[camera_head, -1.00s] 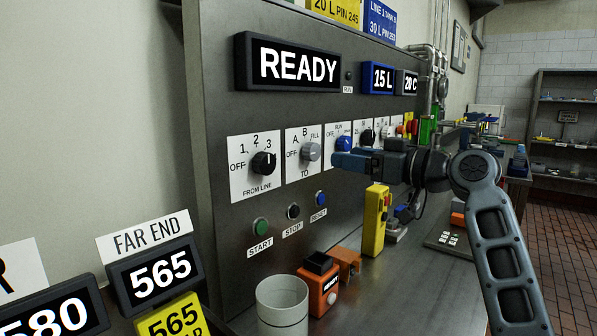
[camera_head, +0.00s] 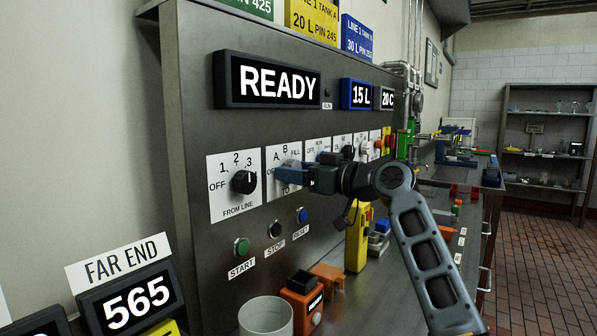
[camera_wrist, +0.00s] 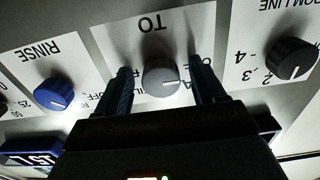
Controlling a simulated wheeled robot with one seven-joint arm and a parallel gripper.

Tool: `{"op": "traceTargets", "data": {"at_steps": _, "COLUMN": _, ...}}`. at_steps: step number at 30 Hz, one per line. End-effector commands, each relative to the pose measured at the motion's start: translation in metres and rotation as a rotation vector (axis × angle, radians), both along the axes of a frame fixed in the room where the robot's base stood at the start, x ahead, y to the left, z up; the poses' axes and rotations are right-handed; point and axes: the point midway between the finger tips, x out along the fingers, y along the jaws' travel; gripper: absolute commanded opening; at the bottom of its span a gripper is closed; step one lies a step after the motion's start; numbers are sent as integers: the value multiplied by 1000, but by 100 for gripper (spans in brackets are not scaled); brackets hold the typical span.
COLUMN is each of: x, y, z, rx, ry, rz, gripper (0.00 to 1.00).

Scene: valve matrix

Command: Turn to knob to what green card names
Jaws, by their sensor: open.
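A green card (camera_head: 250,6) at the top left of the head view is cut off by the frame edge; only "PIN 425" is partly readable. The grey TO knob (camera_wrist: 162,82) sits on a white plate (camera_wrist: 150,50) in the wrist view, which is upside down. Its pale mark points right there; I cannot tell exactly which label it meets. My gripper (camera_wrist: 162,76) is open, with one finger on each side of this knob. I cannot tell whether either finger touches it. In the head view, my gripper (camera_head: 298,178) largely covers the knob.
The black FROM LINE knob (camera_head: 243,182) is left of my gripper. The blue RINSE knob (camera_wrist: 54,94) is on the other side. START (camera_head: 242,246), STOP (camera_head: 275,229) and RESET (camera_head: 302,215) buttons are below. The display (camera_head: 268,80) reads READY. A cup (camera_head: 266,318) stands below.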

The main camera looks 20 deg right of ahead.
Motion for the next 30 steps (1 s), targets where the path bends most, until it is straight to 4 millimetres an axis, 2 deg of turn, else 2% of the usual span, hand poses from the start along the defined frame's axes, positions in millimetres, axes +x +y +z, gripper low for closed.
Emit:
{"op": "traceTargets", "data": {"at_steps": 3, "x": 0, "y": 0, "z": 0, "rx": 0, "ry": 0, "rz": 0, "gripper": 69}}
{"op": "traceTargets", "data": {"at_steps": 21, "x": 0, "y": 0, "z": 0, "rx": 0, "ry": 0, "rz": 0, "gripper": 13}}
{"op": "traceTargets", "data": {"at_steps": 30, "x": 0, "y": 1, "z": 1, "rx": 37, "ry": 28, "rz": 1, "gripper": 13}}
